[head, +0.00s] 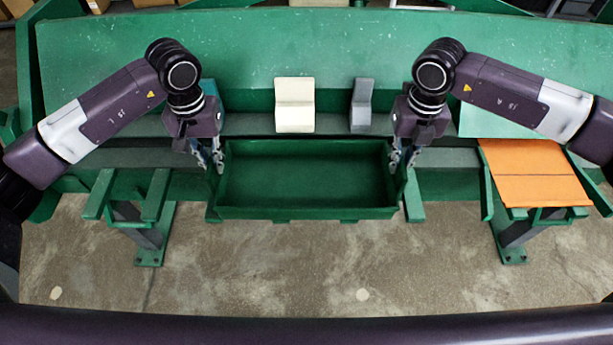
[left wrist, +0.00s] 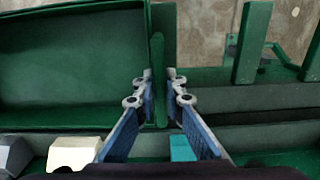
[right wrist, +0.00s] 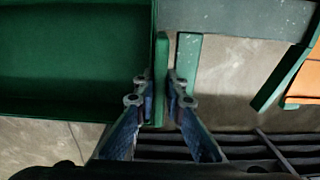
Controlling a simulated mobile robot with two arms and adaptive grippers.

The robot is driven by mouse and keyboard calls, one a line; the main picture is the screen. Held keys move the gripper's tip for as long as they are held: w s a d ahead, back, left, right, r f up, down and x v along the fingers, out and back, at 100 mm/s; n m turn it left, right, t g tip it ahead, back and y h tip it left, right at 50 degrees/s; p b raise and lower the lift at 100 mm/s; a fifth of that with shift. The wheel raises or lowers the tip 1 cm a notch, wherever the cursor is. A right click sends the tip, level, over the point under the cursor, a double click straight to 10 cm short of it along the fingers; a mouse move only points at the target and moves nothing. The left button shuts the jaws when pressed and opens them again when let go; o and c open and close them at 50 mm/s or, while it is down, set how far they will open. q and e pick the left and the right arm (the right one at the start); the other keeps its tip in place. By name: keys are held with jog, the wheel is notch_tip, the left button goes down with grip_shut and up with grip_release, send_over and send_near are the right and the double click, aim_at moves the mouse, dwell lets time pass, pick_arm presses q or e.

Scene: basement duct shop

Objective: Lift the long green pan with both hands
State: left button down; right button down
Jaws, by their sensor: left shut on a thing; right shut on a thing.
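The long green pan (head: 308,212) is an open, empty, shallow tray at the middle front of the green bench, its long side across the head view. It looks level. My left gripper (head: 212,163) is shut on the pan's upright end piece at its left end, which shows between the fingers in the left wrist view (left wrist: 158,60). My right gripper (head: 402,163) is shut on the matching piece at the right end, seen in the right wrist view (right wrist: 161,60). I cannot tell whether the pan's underside touches anything.
A cream block (head: 294,105) and a grey block (head: 361,103) stand on the bench behind the pan. An orange panel (head: 535,172) lies at the right. Green bracket supports (head: 140,205) stick out at the front left. Concrete floor (head: 300,265) is open in front.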

pick_arm(q)
jog(key=shift+w+r, duration=0.1)
jog(key=shift+r, duration=0.1)
pick_arm(e)
jog(key=shift+w+r, duration=0.1)
jog(key=shift+r, duration=0.1)
